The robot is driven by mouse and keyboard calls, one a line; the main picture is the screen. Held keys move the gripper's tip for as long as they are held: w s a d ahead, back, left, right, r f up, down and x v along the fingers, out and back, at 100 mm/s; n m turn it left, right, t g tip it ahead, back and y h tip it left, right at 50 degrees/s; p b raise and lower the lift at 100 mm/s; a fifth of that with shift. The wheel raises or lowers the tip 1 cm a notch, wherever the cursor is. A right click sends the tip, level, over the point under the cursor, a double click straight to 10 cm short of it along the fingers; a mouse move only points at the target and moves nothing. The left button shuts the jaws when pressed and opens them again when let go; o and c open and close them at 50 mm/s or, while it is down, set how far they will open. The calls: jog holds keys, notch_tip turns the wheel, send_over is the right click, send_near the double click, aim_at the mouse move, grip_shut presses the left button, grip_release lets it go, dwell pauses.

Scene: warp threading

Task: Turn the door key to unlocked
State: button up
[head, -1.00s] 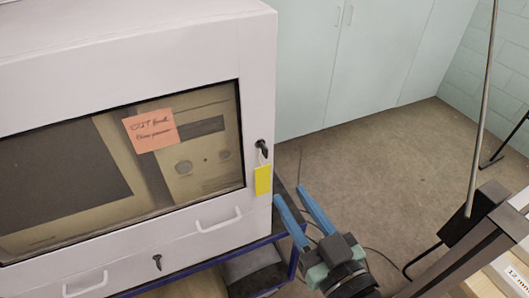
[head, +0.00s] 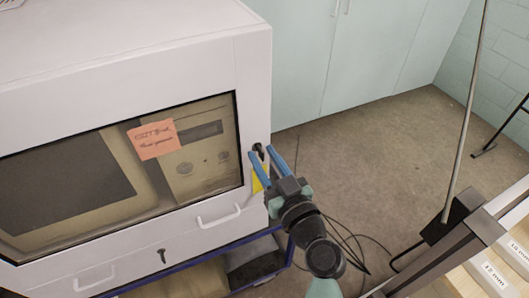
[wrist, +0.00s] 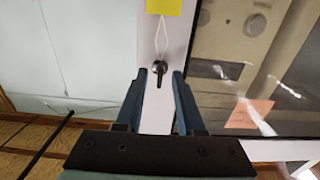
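The black door key (head: 258,147) sits in the lock at the right edge of the white cabinet's windowed door. In the wrist view, the key (wrist: 159,69) shows with its dark bow pointing down the picture, toward my gripper. A yellow tag (head: 258,181) hangs from it on a thin cord; the tag also shows in the wrist view (wrist: 163,6). My gripper (head: 261,153) is open, its two blue fingers at either side of the key. In the wrist view, my gripper (wrist: 159,75) shows gaps between the key and both fingers. The head view partly hides the key behind the fingers.
A second black key (head: 161,256) is in the lower panel, near white handles (head: 219,217). An orange note (head: 153,139) is on the door window. Open floor (head: 370,150) lies right of the cabinet. A metal stand (head: 455,220) and labelled wooden boxes are at the right.

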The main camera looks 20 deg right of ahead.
jog(key=shift+w, duration=0.2)
grip_shut()
jog(key=shift+m, duration=0.3)
jog(key=m, duration=1.7)
jog(key=shift+d+f+b, duration=0.15)
jog(key=shift+b, duration=0.2)
jog(key=shift+m, duration=0.3)
